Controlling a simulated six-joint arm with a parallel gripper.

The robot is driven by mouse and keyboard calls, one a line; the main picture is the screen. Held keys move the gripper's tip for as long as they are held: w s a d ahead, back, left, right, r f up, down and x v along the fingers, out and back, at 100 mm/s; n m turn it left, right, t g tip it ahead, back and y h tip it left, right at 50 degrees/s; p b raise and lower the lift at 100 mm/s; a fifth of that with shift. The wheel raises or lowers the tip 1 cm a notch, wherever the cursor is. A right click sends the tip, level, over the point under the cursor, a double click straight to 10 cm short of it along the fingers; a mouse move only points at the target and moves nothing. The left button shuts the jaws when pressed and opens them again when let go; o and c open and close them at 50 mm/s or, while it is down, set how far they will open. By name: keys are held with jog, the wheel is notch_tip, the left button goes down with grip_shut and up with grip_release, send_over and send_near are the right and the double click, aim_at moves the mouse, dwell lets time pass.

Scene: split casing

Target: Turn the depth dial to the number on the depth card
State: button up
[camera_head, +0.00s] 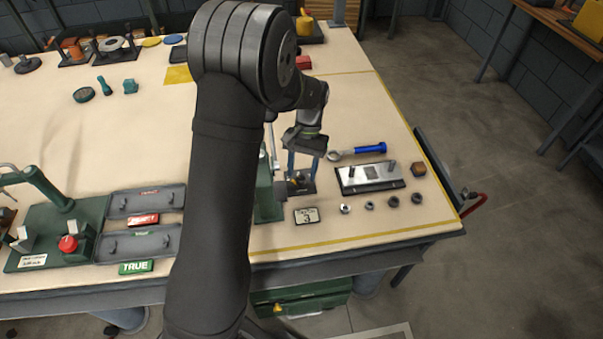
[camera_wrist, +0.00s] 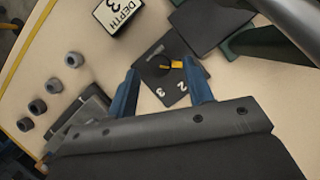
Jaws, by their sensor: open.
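The depth card (camera_head: 306,215) lies on the table and reads DEPTH 3; it also shows at the top of the wrist view (camera_wrist: 118,14). The depth dial (camera_wrist: 168,66) is a dark round knob with an orange-yellow pointer, on a dark plate (camera_wrist: 150,82) with white numbers. I can read 2 and 3; other marks are hidden or unclear. In the wrist view the pointer is toward the right finger, not toward the 3. My gripper (camera_wrist: 162,68) is open, its blue fingers on either side of the knob. I cannot tell whether they touch it. In the head view my gripper (camera_head: 302,176) is above the plate.
A green machine (camera_head: 268,195) stands close left of the dial. A blue-handled wrench (camera_head: 358,151), a metal block on a dark base (camera_head: 369,177) and several dark nuts (camera_head: 393,202) lie to the right. The table's front edge is near the card.

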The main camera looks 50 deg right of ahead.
jog(key=shift+x, duration=0.85)
jog(key=shift+c, duration=0.5)
jog(key=c, duration=0.9)
